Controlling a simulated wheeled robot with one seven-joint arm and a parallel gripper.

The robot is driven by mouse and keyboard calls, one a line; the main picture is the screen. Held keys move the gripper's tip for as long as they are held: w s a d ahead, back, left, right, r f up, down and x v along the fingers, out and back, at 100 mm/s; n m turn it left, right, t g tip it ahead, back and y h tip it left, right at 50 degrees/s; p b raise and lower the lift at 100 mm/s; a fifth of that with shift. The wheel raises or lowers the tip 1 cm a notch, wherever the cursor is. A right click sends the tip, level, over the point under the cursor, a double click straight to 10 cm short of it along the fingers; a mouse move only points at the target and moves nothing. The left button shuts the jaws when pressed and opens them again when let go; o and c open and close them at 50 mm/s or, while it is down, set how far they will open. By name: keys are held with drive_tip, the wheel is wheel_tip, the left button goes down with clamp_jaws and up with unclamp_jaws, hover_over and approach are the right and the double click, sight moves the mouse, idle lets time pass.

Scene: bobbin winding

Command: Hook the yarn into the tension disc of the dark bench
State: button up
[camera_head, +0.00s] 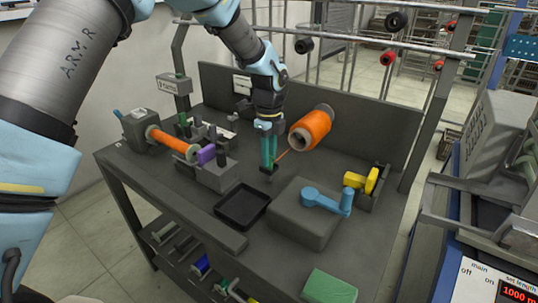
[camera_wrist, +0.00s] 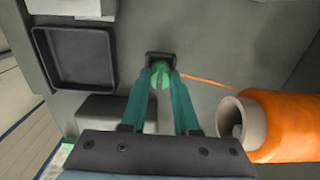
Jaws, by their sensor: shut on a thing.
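My gripper (camera_head: 268,168) points down over the middle of the dark bench (camera_head: 165,192). In the wrist view its teal fingers (camera_wrist: 162,76) close around a round green piece (camera_wrist: 159,78) at the yarn's end, beside a small black block (camera_wrist: 163,56). The orange yarn (camera_wrist: 208,80) runs from the fingertips towards the orange cone (camera_wrist: 290,125). The cone (camera_head: 313,128) lies tilted behind and right of my gripper. I cannot identify the tension disc with certainty; a purple part (camera_head: 206,154) and dark pegs stand on a grey block (camera_head: 205,176) left of my gripper.
A black tray (camera_head: 243,206) lies in front of my gripper. A grey box with a blue lever (camera_head: 325,199) and a yellow part (camera_head: 370,180) stand to the right. An orange bobbin (camera_head: 172,141) is at the left. A low panel (camera_head: 362,135) closes the back.

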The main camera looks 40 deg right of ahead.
clamp_jaws()
drive_tip(key=shift+r+p, duration=1.7)
drive_tip(key=shift+r, duration=0.55)
drive_tip(key=shift+r, duration=0.1)
